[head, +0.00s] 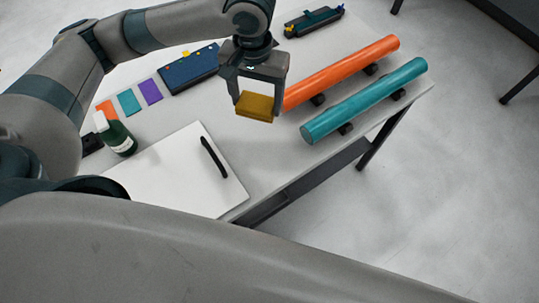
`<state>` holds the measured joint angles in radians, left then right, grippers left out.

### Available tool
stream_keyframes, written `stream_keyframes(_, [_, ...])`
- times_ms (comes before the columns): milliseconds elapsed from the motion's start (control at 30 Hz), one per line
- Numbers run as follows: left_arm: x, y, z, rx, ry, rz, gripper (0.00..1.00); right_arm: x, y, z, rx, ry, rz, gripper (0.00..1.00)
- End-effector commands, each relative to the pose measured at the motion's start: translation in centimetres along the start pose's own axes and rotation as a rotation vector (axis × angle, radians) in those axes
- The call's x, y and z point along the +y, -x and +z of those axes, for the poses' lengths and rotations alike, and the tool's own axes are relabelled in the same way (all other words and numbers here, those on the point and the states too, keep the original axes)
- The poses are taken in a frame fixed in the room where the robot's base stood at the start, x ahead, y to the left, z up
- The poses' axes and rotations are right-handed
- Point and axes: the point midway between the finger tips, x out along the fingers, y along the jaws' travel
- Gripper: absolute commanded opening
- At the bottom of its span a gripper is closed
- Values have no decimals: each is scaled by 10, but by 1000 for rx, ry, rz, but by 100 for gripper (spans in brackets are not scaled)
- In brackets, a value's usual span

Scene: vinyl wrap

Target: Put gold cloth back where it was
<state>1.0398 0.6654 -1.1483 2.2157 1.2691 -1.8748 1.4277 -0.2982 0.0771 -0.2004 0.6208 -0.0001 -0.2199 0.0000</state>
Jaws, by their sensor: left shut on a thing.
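The gold cloth (254,107) is a small folded block. My left gripper (258,92) points down and is shut on it, at the left end of the orange roll. The cloth appears to be above the table, but its exact height is hard to tell. My right gripper is not in view.
An orange roll (342,72) and a teal roll (364,101) lie on black supports on the table's right part. A white panel with a black handle (213,157) lies in front. A green bottle (118,137), colour swatches (129,102), a blue case (190,70) and a dark tool pouch (313,22) stand around.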

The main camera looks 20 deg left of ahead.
Motion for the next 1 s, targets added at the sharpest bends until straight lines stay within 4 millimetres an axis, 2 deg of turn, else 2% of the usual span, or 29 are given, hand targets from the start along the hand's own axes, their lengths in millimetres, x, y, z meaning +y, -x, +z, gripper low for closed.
stream_keyframes(33, [15, -4, 1, -6, -1, 2, 49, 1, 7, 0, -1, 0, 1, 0])
stream_keyframes(300, [94, -41, 11, -5, 47, 5, 49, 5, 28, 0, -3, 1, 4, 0])
stream_keyframes(500, [140, -58, 26, -8, 89, 7, 49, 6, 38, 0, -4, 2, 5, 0])
stream_keyframes(700, [158, -65, 34, -7, 109, 6, 49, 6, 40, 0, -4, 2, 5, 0])
stream_keyframes(1000, [158, -66, 34, -7, 111, 6, 49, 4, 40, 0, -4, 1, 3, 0])
